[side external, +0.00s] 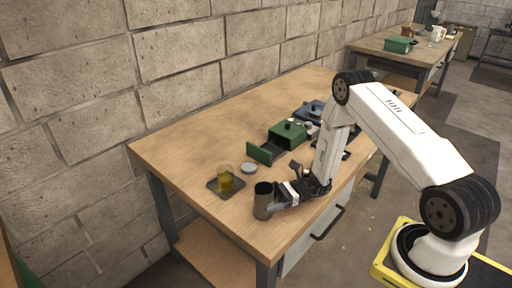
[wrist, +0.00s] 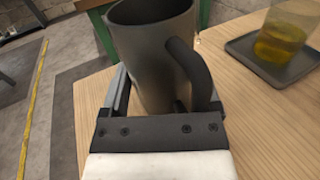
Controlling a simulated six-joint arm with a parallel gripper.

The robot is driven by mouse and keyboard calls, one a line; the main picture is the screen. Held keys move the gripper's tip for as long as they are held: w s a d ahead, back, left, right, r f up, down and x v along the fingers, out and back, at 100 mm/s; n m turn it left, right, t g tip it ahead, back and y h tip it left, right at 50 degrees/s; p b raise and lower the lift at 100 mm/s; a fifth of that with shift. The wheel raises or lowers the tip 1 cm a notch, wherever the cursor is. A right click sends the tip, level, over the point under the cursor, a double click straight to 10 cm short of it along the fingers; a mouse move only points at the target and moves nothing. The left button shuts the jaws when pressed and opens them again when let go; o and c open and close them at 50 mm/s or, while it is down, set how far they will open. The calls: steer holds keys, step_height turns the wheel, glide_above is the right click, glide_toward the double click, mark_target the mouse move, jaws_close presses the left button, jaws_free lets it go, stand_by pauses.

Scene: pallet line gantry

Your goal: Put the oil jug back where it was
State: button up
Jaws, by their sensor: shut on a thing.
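The oil jug (side external: 263,201) is a dark grey metal jug, open at the top, near the front corner of the wooden workbench. In the wrist view the jug (wrist: 150,60) is close to upright, with its curved handle to the right. My gripper (side external: 279,200) is shut on the jug, with a finger on each side of its body in the wrist view (wrist: 165,100). The jug's base is partly hidden, and I cannot tell whether it touches the bench. A clear glass with yellow oil (side external: 226,181) stands on a dark square tray (side external: 232,194), left of the jug.
A pale round dish (side external: 249,168) lies behind the tray. A green box (side external: 288,135) and an upright green panel (side external: 259,153) stand farther back, with a blue item (side external: 309,112) beyond. The bench's left part (side external: 180,150) is clear. A block wall runs behind.

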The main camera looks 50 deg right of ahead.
steer(key=o, duration=1.3)
steer(key=shift+o, duration=0.2)
steer(key=shift+d+r, duration=0.1)
steer(key=v, duration=1.1)
steer(key=shift+s+d, duration=0.3)
